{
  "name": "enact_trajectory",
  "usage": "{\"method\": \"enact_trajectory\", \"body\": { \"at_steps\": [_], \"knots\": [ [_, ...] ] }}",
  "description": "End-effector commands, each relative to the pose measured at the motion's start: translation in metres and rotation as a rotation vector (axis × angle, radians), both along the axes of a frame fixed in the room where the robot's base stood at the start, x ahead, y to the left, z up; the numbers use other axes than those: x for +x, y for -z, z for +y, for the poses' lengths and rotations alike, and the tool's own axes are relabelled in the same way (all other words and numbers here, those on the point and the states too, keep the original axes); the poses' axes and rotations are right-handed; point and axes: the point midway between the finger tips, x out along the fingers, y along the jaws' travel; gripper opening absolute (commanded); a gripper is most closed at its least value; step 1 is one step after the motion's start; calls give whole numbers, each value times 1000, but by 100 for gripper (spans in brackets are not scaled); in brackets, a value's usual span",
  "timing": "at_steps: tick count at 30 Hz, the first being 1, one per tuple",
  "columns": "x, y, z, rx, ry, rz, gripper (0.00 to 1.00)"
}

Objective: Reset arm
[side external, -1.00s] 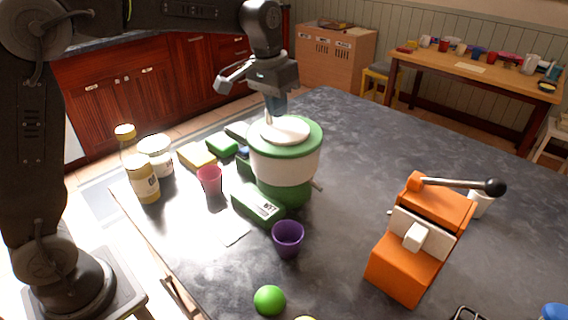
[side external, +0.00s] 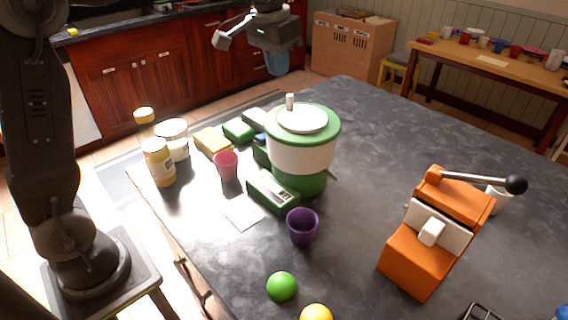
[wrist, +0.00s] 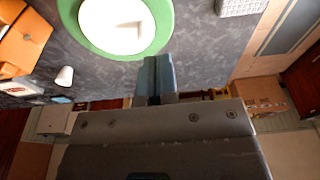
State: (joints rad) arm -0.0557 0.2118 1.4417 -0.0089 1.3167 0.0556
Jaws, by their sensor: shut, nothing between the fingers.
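My gripper (side external: 277,62) hangs high above the far left edge of the dark counter in the side view, apart from everything, with its fingers pointing down. In the wrist view its fingers (wrist: 155,75) are together with nothing between them. Below and in front of it stands a green and white round cooker (side external: 302,150) with a white lid and a small upright knob. In the wrist view the cooker's green rim and white lid (wrist: 118,24) lie just beyond the fingertips.
Bottles (side external: 159,162), a pink cup (side external: 226,166), a purple cup (side external: 302,228), a green ball (side external: 282,287) and a yellow ball (side external: 316,314) sit on the counter. An orange lever machine (side external: 428,240) stands at right. The counter's far middle (side external: 390,130) is clear.

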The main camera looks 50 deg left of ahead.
Motion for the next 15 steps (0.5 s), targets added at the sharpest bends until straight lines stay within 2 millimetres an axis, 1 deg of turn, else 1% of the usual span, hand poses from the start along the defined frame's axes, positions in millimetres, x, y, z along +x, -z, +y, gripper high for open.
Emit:
{"method": "enact_trajectory", "body": {
  "at_steps": [1,2,3,5,6,7,9,11,12,15],
  "knots": [
    [-14,-5,-2,1,1,-18,0],
    [-23,-7,-4,1,1,-30,0],
    [-37,-10,-5,2,1,-48,0],
    [-60,-11,-8,3,1,-76,0],
    [-76,-11,-10,3,2,-96,0],
    [-88,-10,-11,4,1,-113,0],
    [-116,-5,-14,5,1,-146,0],
    [-139,1,-17,4,2,-175,0],
    [-154,6,-18,4,2,-195,0],
    [-188,23,-20,3,2,-240,0]
  ]
}}
